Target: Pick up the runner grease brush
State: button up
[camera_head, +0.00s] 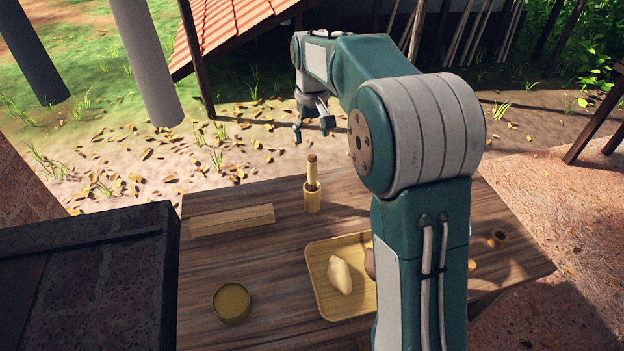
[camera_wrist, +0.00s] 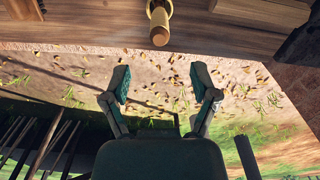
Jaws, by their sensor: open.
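The runner grease brush appears to be the slim light wooden handle (camera_head: 312,172) with a darker end, standing upright in a small bamboo-coloured cup (camera_head: 312,202) near the far edge of the table. Its lower end is hidden in the cup. The handle also shows at the top centre of the wrist view (camera_wrist: 159,26), end towards the camera. My gripper (camera_head: 313,130) is open and empty, above the brush in the head picture and apart from it. In the wrist view my gripper's two fingers (camera_wrist: 162,88) are spread wide with nothing between them.
A light wooden block (camera_head: 232,220) lies left of the cup. A round yellowish container (camera_head: 231,304) stands at front left. A yellow tray (camera_head: 318,262) holds a pale lump (camera_head: 340,276) and a brown thing partly behind my arm. A dark block (camera_head: 85,275) stands left.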

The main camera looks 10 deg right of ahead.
aim_at(312, 169)
jog(key=shift+w+f, duration=0.25)
jog(key=shift+f, duration=0.1)
jog(key=f, duration=0.5)
jog(key=shift+a+f, duration=0.15)
jog(key=shift+a, duration=0.05)
jog(key=f, duration=0.5)
jog(key=shift+s+d+f, duration=0.15)
jog(key=shift+s+d, duration=0.05)
grip_shut()
